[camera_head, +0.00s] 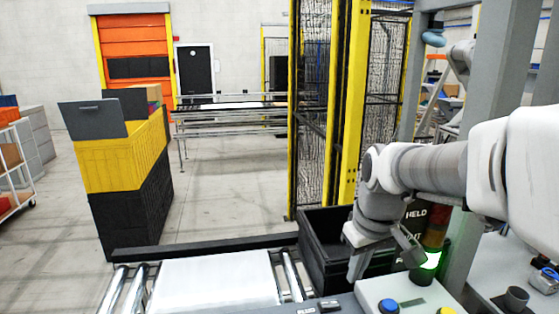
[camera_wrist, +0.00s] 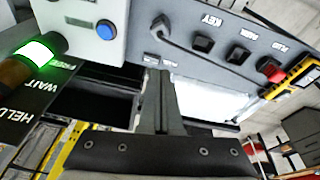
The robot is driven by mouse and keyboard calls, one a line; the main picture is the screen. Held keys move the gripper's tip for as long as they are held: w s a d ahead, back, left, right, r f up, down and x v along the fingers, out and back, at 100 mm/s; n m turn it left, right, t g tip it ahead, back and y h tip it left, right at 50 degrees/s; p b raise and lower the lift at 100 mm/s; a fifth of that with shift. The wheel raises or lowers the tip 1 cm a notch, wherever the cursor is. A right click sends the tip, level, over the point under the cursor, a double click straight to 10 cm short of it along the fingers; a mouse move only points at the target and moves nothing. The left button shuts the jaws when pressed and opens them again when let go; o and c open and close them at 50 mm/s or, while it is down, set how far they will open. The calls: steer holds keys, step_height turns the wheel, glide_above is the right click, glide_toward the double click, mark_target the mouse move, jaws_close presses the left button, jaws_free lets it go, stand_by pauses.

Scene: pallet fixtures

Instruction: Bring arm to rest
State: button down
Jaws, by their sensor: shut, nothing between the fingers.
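My arm reaches in from the right in the head view and bends down at the wrist. My gripper (camera_head: 356,272) points downward beside the black bin (camera_head: 322,262), near the control panel. In the wrist view my gripper's fingers (camera_wrist: 160,88) are together with nothing between them. Behind them are a grey panel with switches (camera_wrist: 205,43), part of the white surface (camera_wrist: 203,99) and a box with a blue button (camera_wrist: 105,29). I cannot tell the exact gap between the fingertips and the panel.
A green-lit lamp (camera_head: 429,259) and the button box (camera_head: 408,297) stand close to my wrist. A roller conveyor (camera_head: 289,272) with a white sheet (camera_head: 214,280) lies left of the bin. A yellow fence post (camera_head: 352,105) rises behind. Stacked yellow and black crates (camera_head: 123,163) stand left; open floor lies between.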

steer(key=s+r+m+t, duration=0.1)
steer(key=s+m+t, duration=0.2)
steer(key=s, duration=1.2)
steer(key=shift+r+m, duration=0.3)
steer(key=shift+m, duration=0.3)
